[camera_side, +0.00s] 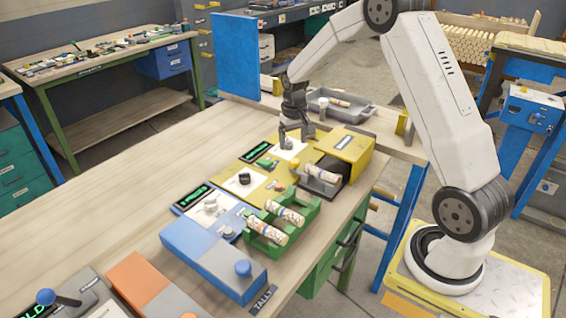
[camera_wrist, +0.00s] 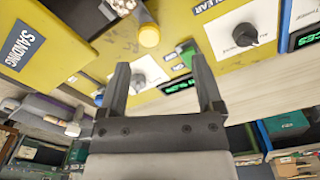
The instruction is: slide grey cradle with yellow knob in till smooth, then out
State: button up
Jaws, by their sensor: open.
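The grey cradle (camera_side: 318,188) sits outside the dark mouth of the yellow sanding box (camera_side: 356,146) and carries a pale turned wood piece (camera_side: 322,174). Its yellow knob (camera_side: 295,162) is at the cradle's left end, and the knob also shows at the top of the wrist view (camera_wrist: 149,36). My gripper (camera_side: 293,138) is open and empty, pointing down over the yellow panel with a white dial plate, behind the knob. In the wrist view my two fingers (camera_wrist: 163,72) stand apart, with the knob beyond their tips. The SANDING label (camera_wrist: 20,45) shows at left.
A green rack (camera_side: 266,237) in front of the cradle holds two turned pieces. A blue box (camera_side: 212,262) with a blue knob stands nearer the camera. Dial panels (camera_side: 243,182) with green displays lie left of the cradle. A grey tray (camera_side: 355,112) with one piece is behind.

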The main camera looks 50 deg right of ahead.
aim_at(295, 161)
jog(key=shift+w+d+f, duration=0.15)
jog(key=shift+d, duration=0.45)
jog(key=shift+w+d+f, duration=0.15)
jog(key=shift+d, duration=0.4)
jog(key=shift+f, duration=0.15)
jog(key=shift+f, duration=3.75)
grip_shut()
